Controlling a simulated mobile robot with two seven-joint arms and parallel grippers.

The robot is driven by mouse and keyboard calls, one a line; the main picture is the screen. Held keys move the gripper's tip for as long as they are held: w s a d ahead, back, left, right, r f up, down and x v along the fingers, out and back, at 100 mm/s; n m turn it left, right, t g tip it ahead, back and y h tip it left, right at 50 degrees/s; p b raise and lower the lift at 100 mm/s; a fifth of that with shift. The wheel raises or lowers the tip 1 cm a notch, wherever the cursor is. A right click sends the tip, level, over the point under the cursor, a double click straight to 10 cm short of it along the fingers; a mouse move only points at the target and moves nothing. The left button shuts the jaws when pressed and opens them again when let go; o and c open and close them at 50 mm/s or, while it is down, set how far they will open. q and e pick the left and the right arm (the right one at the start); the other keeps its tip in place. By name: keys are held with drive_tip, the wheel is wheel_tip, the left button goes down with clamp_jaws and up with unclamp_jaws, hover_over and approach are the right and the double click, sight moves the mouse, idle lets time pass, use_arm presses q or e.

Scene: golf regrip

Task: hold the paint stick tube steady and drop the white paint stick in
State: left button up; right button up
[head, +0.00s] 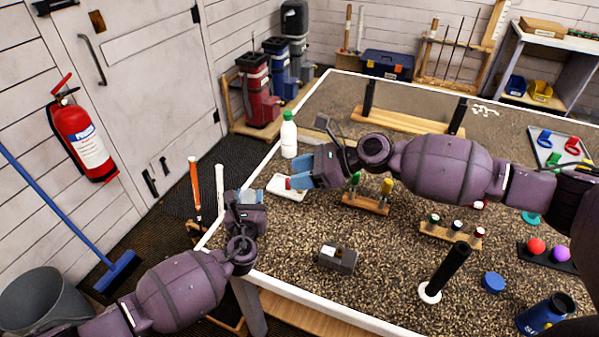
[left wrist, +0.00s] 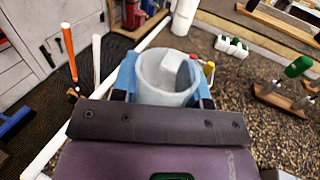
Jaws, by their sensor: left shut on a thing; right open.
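My left gripper (head: 243,195) is shut on a pale grey round tube (left wrist: 153,78). In the left wrist view its blue fingers (left wrist: 166,82) press on both sides of the tube, whose mouth faces up. A pale, blocky shape (left wrist: 183,72) shows inside the mouth; I cannot tell for certain that it is the white paint stick. In the head view the tube is mostly hidden by the gripper. My right gripper (head: 294,183) is open, just right of the left one, with blue fingers pointing left. I see nothing clearly held between them.
A white bottle with a green cap (head: 289,138) stands behind my right gripper. A white tray-like thing (head: 286,190) shows below that gripper. A wooden rack (head: 366,204) and a grey box (head: 337,259) lie nearby. The table's white edge (head: 212,234) runs close to my left gripper.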

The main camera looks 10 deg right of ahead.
use_arm(q)
drive_tip(key=o, duration=1)
drive_tip(key=shift+s, duration=0.1)
drive_tip(key=v, duration=1.2)
